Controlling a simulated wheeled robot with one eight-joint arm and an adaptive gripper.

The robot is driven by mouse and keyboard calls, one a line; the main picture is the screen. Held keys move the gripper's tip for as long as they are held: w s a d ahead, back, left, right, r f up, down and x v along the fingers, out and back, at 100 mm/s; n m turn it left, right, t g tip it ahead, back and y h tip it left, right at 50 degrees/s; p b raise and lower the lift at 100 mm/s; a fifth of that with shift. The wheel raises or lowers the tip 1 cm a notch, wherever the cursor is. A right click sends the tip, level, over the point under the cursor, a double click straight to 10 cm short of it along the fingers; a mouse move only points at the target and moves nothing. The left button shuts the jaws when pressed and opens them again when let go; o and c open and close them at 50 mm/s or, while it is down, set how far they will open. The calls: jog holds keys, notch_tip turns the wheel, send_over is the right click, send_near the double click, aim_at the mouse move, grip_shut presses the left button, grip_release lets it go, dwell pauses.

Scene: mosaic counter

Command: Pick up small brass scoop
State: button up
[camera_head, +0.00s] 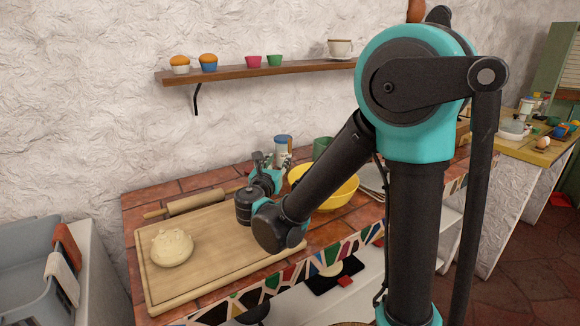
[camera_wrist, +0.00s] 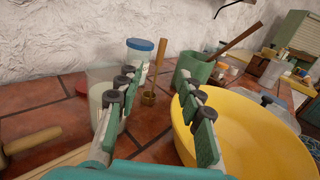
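The small brass scoop (camera_wrist: 148,98) shows in the wrist view as a small brass cup low on the tiles, with a brown handle rising upright and leaning slightly right. My gripper (camera_wrist: 155,82) is open. Its two green-padded fingers are wide apart, with the scoop between them in the picture and farther ahead. I see no contact between the fingers and the scoop. In the head view my gripper (camera_head: 264,160) is above the back of the counter, and I cannot make out the scoop there.
A yellow bowl (camera_wrist: 245,140) is close on the right, with a green pot (camera_wrist: 187,70) holding a wooden utensil behind it. A blue-lidded jar (camera_wrist: 138,56) and a clear container (camera_wrist: 97,82) stand left. A rolling pin (camera_head: 196,202) and cutting board (camera_head: 215,240) lie nearby.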

send_near(289, 145)
jog(key=a+x, duration=0.1)
jog(key=x, duration=0.4)
jog(key=shift+d+x, duration=0.2)
jog(key=shift+x, duration=0.8)
jog(key=shift+d+x, duration=0.15)
jog(key=shift+x, duration=0.85)
jog(key=shift+d+x, duration=0.2)
jog(key=shift+x, duration=0.85)
jog(key=shift+s, duration=0.2)
jog(key=shift+c, duration=0.2)
grip_shut()
